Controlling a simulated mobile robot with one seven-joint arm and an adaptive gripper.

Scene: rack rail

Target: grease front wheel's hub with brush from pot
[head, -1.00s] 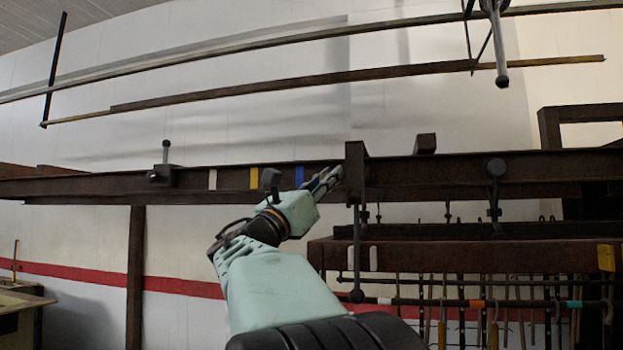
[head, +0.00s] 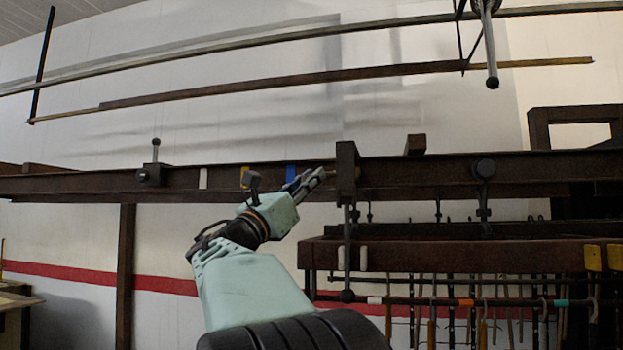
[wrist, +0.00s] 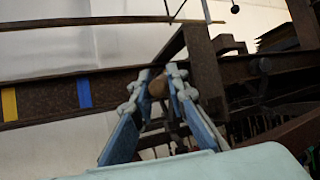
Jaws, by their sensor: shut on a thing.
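My gripper (head: 318,177) is up in front of the dark rail, just left of a dark upright block (head: 346,172). In the wrist view my gripper (wrist: 162,82) has its two blue-grey fingers closed on a small brown rounded thing (wrist: 158,86), perhaps the brush's handle. Most of it is hidden, and I cannot see any bristles. A round dark disc (head: 483,168) sits on the rail further right; it may be a wheel or a hub, but I cannot tell. I cannot make out a grease pot in either view.
The dark rail (head: 240,185) runs across the view, with white, yellow and blue marks. A clamp-like fitting (head: 150,176) sits at left. A lower rack (head: 450,257) with several hanging tools stands at right. Thin bars hang overhead. The white wall behind is clear.

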